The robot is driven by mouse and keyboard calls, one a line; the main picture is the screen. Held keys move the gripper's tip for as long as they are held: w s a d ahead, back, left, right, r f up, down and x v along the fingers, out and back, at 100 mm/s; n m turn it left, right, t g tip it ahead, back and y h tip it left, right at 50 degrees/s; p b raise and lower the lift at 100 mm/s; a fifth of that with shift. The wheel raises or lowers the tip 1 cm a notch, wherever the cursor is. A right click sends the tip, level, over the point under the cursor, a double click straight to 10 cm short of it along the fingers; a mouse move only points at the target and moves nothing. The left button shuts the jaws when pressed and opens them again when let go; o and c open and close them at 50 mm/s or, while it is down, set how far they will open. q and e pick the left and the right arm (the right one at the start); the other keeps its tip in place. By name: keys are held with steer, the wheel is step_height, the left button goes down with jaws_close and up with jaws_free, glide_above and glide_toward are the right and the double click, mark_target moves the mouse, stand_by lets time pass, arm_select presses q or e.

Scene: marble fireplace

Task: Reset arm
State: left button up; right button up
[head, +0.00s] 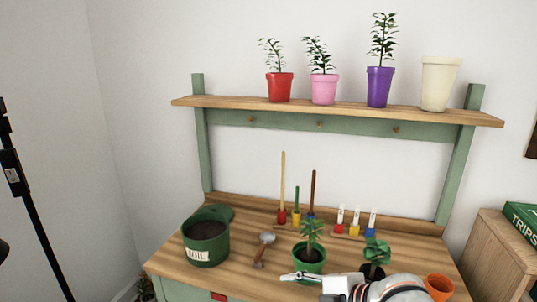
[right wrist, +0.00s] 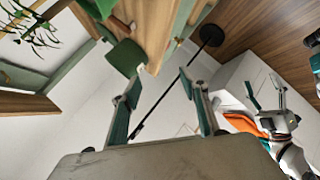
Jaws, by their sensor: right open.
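My right arm comes in at the lower right of the head view. Its gripper (head: 292,277) is in front of the lower part of a green pot with a leafy plant (head: 309,258); I cannot tell whether they touch. In the right wrist view the right gripper (right wrist: 160,77) has its two fingers spread apart, with nothing between them. My left gripper is outside the head view. It shows at the right of the right wrist view (right wrist: 264,92), with its fingers apart and empty.
A wooden potting bench (head: 170,263) holds a soil bucket (head: 206,245), a trowel (head: 264,247), several small tools and an orange pot (head: 438,287). Above it, a shelf (head: 220,103) carries potted plants and a cream pot (head: 439,83). A wooden cabinet (head: 492,255) stands at the right.

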steer(key=s+d+f+m+t+h, duration=0.1)
steer(key=s+d+f+m, duration=0.1)
steer(key=f+m, duration=0.25)
steer(key=s+d+f+m+t+h+p, duration=0.1)
steer(key=s+d+f+m, duration=0.1)
steer(key=f+m, duration=0.3)
steer(key=s+d+f+m+t+h, duration=0.1)
steer(key=s+d+f+m, duration=0.15)
steer(key=f, duration=0.45)
steer(key=s+d+f+m+h, duration=0.3)
steer(key=s+d+f+m, duration=0.2)
steer(key=s, duration=0.8)
steer(key=d+f, duration=0.3)
steer(key=f, duration=0.2)
steer(key=shift+s+f+m+p, duration=0.2)
steer(key=shift+s+m+p, duration=0.1)
steer(key=shift+m+p, duration=0.1)
